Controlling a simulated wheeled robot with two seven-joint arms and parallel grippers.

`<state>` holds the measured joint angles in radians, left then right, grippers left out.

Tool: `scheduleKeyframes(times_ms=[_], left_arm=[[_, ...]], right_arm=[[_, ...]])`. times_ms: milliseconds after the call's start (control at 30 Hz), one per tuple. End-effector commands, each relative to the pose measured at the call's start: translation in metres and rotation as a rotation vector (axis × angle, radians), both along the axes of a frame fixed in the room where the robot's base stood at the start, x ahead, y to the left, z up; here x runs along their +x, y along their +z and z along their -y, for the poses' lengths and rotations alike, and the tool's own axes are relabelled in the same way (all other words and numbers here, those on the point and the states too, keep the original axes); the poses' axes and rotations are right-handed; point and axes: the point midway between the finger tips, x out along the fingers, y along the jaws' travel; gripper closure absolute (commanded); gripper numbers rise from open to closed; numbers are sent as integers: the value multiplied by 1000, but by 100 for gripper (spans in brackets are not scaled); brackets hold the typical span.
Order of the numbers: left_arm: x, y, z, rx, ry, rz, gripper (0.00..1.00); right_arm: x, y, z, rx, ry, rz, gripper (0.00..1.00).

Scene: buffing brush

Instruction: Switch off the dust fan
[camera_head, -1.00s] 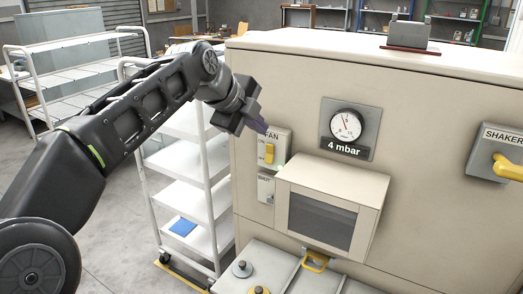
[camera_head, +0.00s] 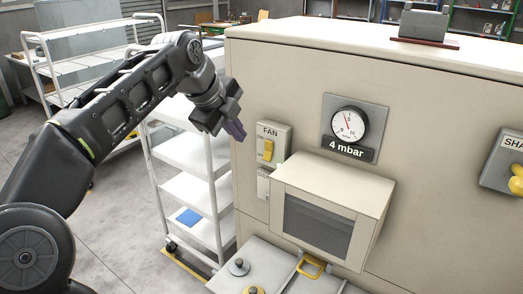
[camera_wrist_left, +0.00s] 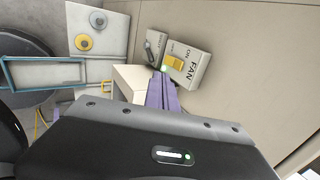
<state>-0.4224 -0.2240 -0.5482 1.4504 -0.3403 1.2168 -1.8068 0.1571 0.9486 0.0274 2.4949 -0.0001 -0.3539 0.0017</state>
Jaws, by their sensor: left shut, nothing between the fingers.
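The fan switch box (camera_head: 281,137), labelled FAN, is on the left part of the beige cabinet front. Its yellow switch (camera_head: 267,150) sits beside the ON marking; I cannot tell which position it is in. My left gripper (camera_head: 236,130) is shut and empty, with purple fingers just left of the box and apart from it in the head view. In the left wrist view, the fingers (camera_wrist_left: 161,92) point toward the box (camera_wrist_left: 198,67) and its yellow switch (camera_wrist_left: 174,61). A small green glow shows near the box's lower corner. My right gripper is not in view.
A box partly labelled SHOT (camera_head: 262,185) sits below the fan box. A protruding hood with a dark window (camera_head: 318,228) is to its lower right. The pressure gauge (camera_head: 345,125) reads beside a 4 mbar plate. A white shelf cart (camera_head: 190,155) stands left of the cabinet.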

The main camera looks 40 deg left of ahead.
Motion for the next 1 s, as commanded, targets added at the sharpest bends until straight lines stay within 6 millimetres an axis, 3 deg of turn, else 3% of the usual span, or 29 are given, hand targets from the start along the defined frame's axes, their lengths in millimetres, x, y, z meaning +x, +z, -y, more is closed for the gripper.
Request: scheduleKeyframes(times_ms=[267,600,800,1000], left_arm=[[17,-25,1,0,-1,-4,100],[56,-81,-1,1,0,-5,100],[83,-90,-2,2,1,-3,100],[92,-95,-2,1,1,1,100]], right_arm=[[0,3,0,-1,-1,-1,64],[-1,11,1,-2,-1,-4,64],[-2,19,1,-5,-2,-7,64],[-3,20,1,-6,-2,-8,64]])
